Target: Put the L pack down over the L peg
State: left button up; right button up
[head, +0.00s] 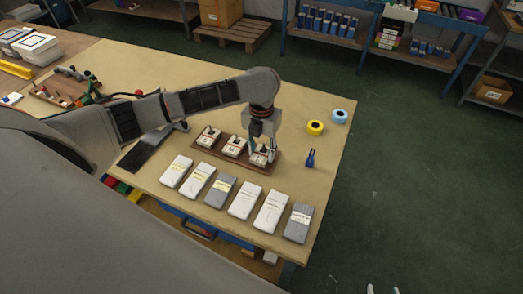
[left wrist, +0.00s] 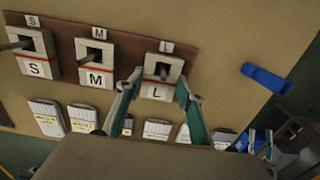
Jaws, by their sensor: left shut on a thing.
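The L pack (left wrist: 155,91) is a pale block with a red stripe, a letter L and an opening on top. It sits at the right end of the brown board in the left wrist view, also seen in the head view (head: 260,159). The L peg (left wrist: 162,71) shows inside its opening; I cannot tell whether the pack rests fully on the board. My left gripper (left wrist: 158,83) is shut on the pack from both sides, pointing down in the head view (head: 262,150). My right gripper (head: 383,290) shows only its fingertips, apart, at the bottom edge.
The S pack (left wrist: 34,66) and M pack (left wrist: 96,77) sit around their pegs on the brown board (left wrist: 128,49). Several white and grey packets (head: 243,200) lie in front. A blue clip (head: 310,158), yellow roll (head: 315,128) and blue roll (head: 339,116) stand right.

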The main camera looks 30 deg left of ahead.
aim_at(262, 154)
pick_arm(q)
jog(key=shift+f, duration=0.3)
jog(key=o, duration=1.1)
jog(key=shift+r, duration=0.1)
notch_tip(262, 154, up, 12)
dwell(0.3)
